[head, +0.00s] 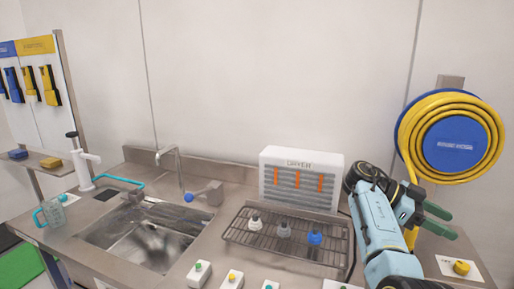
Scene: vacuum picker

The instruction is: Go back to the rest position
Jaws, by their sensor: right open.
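My right arm comes in from the lower right, with light-blue and black links, in front of the right part of the steel counter (210,262). My right gripper (442,221) shows at its far end as two dark-green fingers pointing right. The fingers are apart, with nothing visible between them. They show below the yellow hose reel (489,120); the arm hides part of the counter and wall there. My left gripper is not in view.
A wire rack (265,240) holds white, grey and blue small pieces before a white dryer box (303,160). A sink (150,240) lies left of it, with a clear jug (50,214) beside it. Several button boxes (199,274) line the front. A yellow knob (461,267) sits far right.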

